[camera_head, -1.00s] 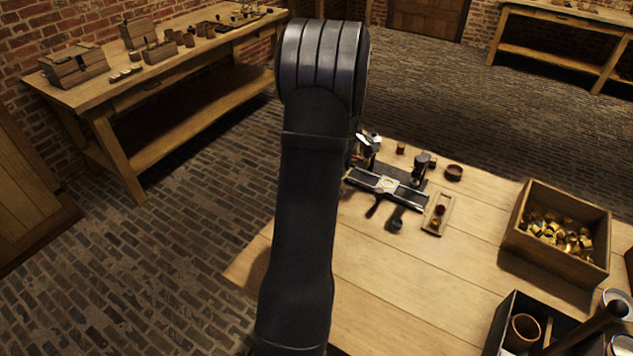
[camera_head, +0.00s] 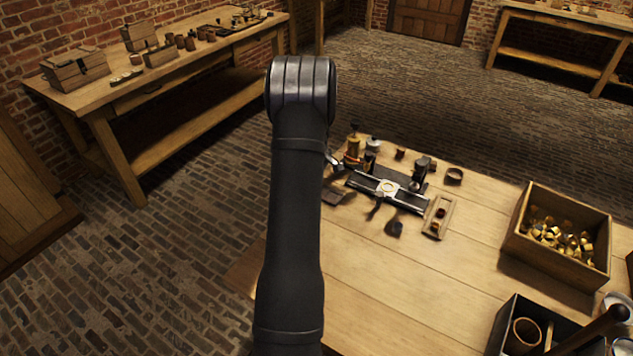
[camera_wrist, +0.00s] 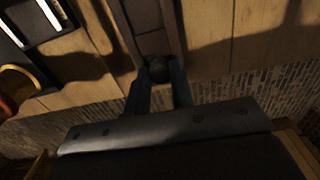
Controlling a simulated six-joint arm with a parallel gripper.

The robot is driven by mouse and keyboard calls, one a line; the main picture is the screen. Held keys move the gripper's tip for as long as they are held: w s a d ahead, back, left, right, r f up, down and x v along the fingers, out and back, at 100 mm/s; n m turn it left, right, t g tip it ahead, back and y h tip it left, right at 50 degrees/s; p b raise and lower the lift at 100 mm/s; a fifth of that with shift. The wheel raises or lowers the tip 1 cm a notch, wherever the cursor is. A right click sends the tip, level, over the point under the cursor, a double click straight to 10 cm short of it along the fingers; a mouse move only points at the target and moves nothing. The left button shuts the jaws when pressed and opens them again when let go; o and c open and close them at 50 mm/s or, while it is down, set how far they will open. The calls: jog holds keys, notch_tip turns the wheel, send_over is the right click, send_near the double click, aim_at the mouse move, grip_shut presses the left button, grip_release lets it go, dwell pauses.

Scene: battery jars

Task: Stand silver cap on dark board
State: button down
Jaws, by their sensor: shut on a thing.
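In the wrist view, my gripper (camera_wrist: 159,78) is shut on a small round thing (camera_wrist: 158,68), which looks dark in the shade. It appears to be the silver cap, but its metal colour cannot be made out. A long dark board-like piece (camera_wrist: 147,18) with raised edges lies just beyond the fingertips. I cannot tell whether the held thing touches it. In the head view, my arm hides most of the gripper, and a dark flat patch (camera_head: 334,195) shows at the table's left edge; it may be board or shadow.
A silver-railed fixture (camera_head: 405,198) stands right of my arm. Near it are a brass jar (camera_head: 352,148), a dark jar (camera_head: 420,170), a ring (camera_head: 454,176) and a small tray (camera_head: 438,216). A wooden box (camera_head: 515,238) holds brass pieces. The front middle of the table is clear.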

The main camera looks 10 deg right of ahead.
jog(key=shift+f, duration=0.15)
jog(key=c, duration=1.3)
grip_release()
jog(key=shift+o, duration=0.2)
notch_tip(320, 180, up, 12)
jog(key=shift+r, duration=0.2)
jog(key=shift+f, duration=4.1)
